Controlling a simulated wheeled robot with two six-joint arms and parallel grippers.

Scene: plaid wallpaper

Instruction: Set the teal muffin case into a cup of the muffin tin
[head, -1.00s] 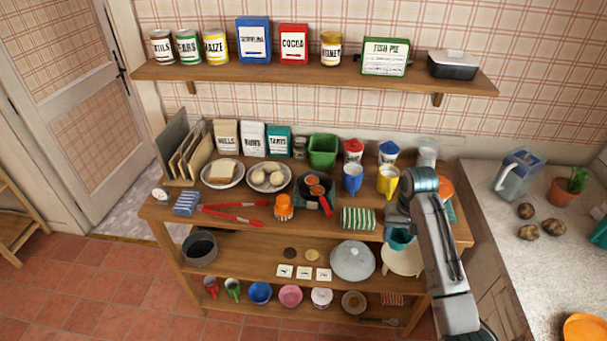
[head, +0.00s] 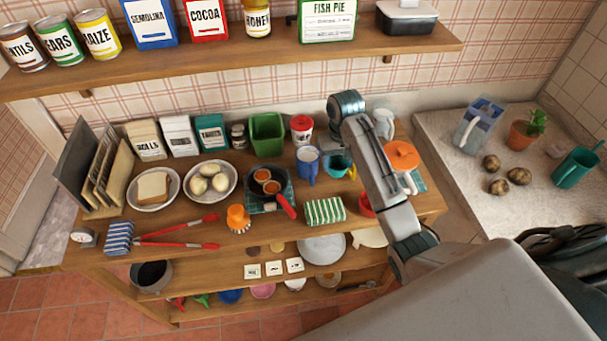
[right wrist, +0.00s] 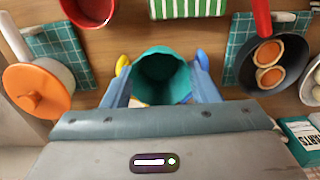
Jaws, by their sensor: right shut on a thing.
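The teal muffin case (right wrist: 160,72) is between the fingers of my right gripper (right wrist: 162,88), which is shut on it. It looks like an open cup, seen into from above. In the head view the case (head: 337,164) shows over the back right of the worktop, beside the blue mug (head: 307,168), with a yellow mug (head: 353,171) partly hidden by it and my arm. I cannot make out a muffin tin for sure in either view. My left gripper is not in view.
A dark pan (head: 265,178) holding two round brown things lies left of the mugs. A striped green cloth (head: 324,211) lies in front. A pot with an orange lid (head: 402,155) stands at right. A shelf (head: 250,62) with tins and boxes runs above.

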